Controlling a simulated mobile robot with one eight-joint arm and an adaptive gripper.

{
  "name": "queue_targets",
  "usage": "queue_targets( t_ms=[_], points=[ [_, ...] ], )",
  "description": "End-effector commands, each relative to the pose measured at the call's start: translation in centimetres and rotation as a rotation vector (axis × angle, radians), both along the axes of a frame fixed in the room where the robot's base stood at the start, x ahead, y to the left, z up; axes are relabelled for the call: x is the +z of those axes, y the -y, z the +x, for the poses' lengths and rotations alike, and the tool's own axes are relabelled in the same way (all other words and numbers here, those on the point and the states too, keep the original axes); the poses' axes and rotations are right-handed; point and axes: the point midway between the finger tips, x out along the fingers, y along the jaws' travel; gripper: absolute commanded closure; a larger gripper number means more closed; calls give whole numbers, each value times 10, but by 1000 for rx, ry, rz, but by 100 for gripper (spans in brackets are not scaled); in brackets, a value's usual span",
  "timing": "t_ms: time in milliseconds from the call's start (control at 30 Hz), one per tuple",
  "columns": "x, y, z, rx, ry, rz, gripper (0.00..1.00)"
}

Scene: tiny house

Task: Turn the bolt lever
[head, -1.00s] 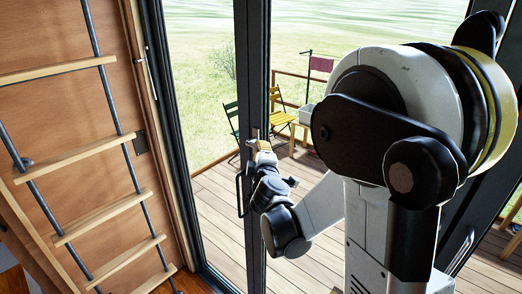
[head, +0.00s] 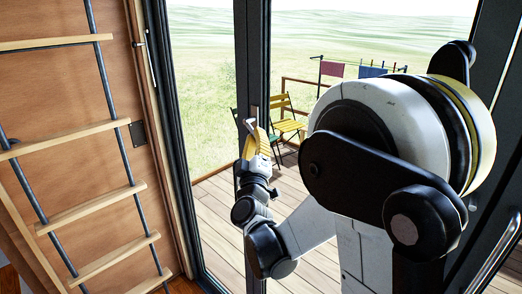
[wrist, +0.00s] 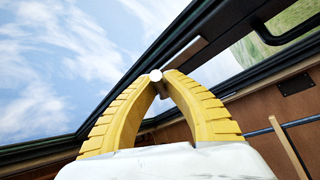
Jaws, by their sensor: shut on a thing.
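The bolt lever (head: 249,123) is a small pale bar on the dark frame of the glass door (head: 252,60). In the wrist view its pale round end (wrist: 155,75) sits between the tips of my yellow fingers. My gripper (head: 258,129) is at the lever in the head view, with its fingers pointing upward; the wrist view shows the fingertips (wrist: 156,78) closed in on the lever end. My fingers hide part of the lever in the head view, so its exact angle is hard to read.
A ladder (head: 95,205) leans by the wooden wall (head: 90,100) at left. A dark door handle (wrist: 290,35) shows at upper right in the wrist view. Beyond the glass are a deck (head: 215,205), a yellow chair (head: 287,122) and hanging laundry (head: 372,72).

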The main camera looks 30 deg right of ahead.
Motion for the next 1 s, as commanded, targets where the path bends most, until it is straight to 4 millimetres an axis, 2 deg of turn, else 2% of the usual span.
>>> queue_targets(
  t_ms=[33, 300, 700, 1000],
  points=[
    [-11, -1, 3, 2, 39, 13, 100],
    [-17, -5, 13, 3, 281, 102, 100],
    [-20, -11, 29, 4, 616, 225, 100],
    [-19, -13, 37, 3, 780, 285, 100]
  ],
)
